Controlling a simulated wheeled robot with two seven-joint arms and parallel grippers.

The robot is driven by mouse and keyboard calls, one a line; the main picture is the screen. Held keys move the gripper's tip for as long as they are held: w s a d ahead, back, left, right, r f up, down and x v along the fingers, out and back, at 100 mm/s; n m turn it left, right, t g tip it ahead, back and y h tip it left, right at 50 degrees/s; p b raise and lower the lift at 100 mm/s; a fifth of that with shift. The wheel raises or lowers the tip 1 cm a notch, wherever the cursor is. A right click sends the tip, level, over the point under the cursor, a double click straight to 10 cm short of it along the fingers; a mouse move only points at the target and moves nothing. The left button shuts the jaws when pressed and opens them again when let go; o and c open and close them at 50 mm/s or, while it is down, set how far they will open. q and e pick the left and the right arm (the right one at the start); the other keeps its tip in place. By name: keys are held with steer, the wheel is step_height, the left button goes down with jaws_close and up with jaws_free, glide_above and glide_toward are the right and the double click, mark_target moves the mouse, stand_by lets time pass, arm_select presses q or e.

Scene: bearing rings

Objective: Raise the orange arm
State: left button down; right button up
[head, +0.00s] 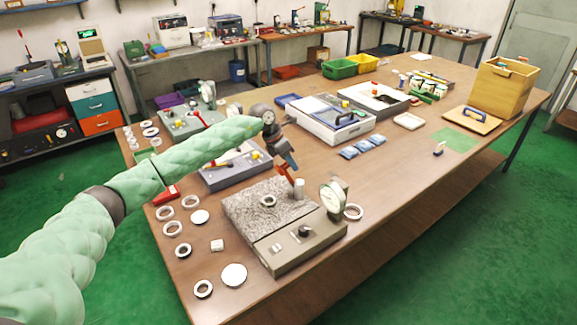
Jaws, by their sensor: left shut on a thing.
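The orange arm (285,174) is a small orange-red lever above the speckled granite block (240,208) of a bench gauge. It slants down to the right, close to a light grey cylinder (299,188). My left gripper (289,164) reaches in from the upper left and is shut on the orange arm. The fingers hide part of the arm, so its full angle is hard to tell. A metal ring (268,201) lies on the granite block, below and left of the orange arm. A round dial (333,200) stands at the block's right. My right gripper is not in view.
Several loose rings and discs, such as a white disc (234,275), lie left of the gauge. The wooden table (420,180) is mostly clear to the right.

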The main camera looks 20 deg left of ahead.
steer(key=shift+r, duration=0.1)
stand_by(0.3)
arm_select(q)
steer(key=c, duration=1.3)
jaws_free()
steer(key=shift+w+f, duration=0.15)
steer(key=shift+r, duration=0.2)
steer(key=shift+a+r+b, duration=0.2)
steer(key=shift+a+b, duration=0.05)
steer(key=shift+b, duration=0.05)
steer(key=b+v, duration=0.2)
steer(key=v, duration=0.4)
steer(key=shift+r, duration=0.45)
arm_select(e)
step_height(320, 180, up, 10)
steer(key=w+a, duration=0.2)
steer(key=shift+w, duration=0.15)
